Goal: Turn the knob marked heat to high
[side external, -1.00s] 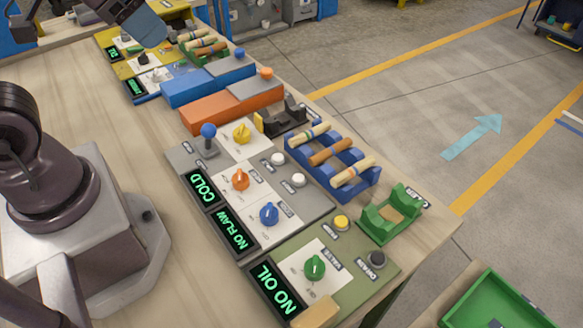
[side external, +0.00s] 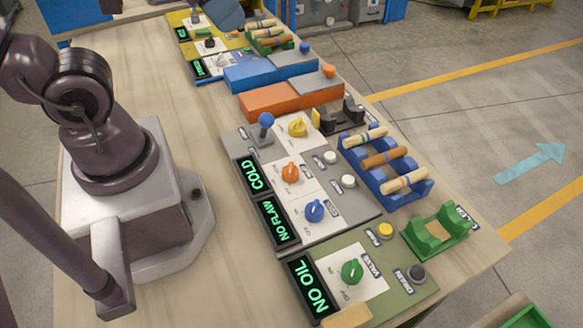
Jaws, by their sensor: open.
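A grey panel (side external: 262,226) in the middle of the bench carries a yellow knob (side external: 298,127), an orange knob (side external: 290,172) and a blue knob (side external: 314,210). Their labels are too small to read surely, so I cannot tell which is marked heat. The orange knob is nearest the display reading COLD (side external: 251,174). A second display reads NO FLAW (side external: 279,222). The fingers of my gripper are out of view; a blue-grey part, possibly of my arm, shows at the top edge, away from these knobs.
A blue-balled lever (side external: 265,120) stands beside the yellow knob. White buttons (side external: 348,181) and a blue rack (side external: 415,193) of turned wood pieces lie to the right. A green panel (side external: 400,290) with a green knob (side external: 351,271) is in front. Orange (side external: 270,100) and blue blocks (side external: 255,77) stand behind.

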